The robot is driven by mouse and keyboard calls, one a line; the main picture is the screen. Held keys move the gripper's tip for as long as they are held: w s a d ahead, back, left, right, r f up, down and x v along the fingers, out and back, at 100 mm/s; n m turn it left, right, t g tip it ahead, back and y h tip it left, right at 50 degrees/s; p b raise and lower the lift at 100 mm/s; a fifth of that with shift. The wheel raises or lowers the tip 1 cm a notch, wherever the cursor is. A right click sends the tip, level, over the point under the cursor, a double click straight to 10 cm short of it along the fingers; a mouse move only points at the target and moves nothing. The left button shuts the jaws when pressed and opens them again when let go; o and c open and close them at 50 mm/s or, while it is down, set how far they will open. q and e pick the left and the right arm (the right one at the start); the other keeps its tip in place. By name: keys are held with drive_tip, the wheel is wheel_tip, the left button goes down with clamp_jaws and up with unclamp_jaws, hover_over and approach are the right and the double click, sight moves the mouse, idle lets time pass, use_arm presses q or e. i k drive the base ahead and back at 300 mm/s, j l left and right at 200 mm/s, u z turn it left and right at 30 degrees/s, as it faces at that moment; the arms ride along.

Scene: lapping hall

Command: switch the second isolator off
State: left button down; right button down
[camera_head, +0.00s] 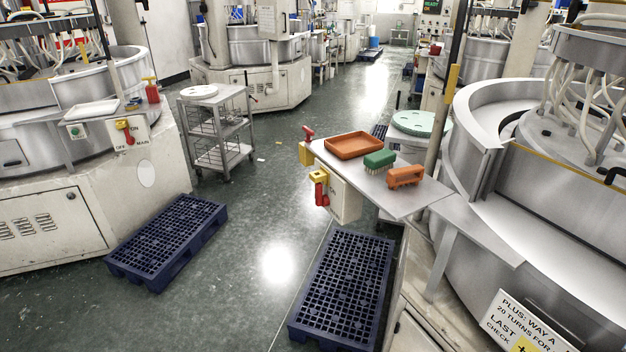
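One isolator (125,131) with a red handle on a yellow plate is on the left machine's front panel, marked ON, OFF and MAIN. Its handle slants steeply; I cannot tell its exact setting. Another red-and-yellow isolator (319,188) is on the side of a pale box (345,199) under the right-hand shelf. Its red handle looks roughly upright; any marks on it are too small to read. Which one counts as second is not shown. Neither of my grippers is in view.
The right metal shelf (408,200) holds an orange tray (354,146), a green brush (379,161) and an orange block-like object (405,177). Blue pallets lie before the left machine (168,240) and below the shelf (343,290). A wire trolley (218,130) stands behind. Floor between is clear.

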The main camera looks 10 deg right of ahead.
sight(323, 201)
drive_tip(key=i+l+u, duration=0.1)
drive_tip(key=i, duration=0.3)
drive_tip(key=i+l+u, duration=0.1)
drive_tip(key=i+l, duration=0.2)
drive_tip(key=i, duration=0.15)
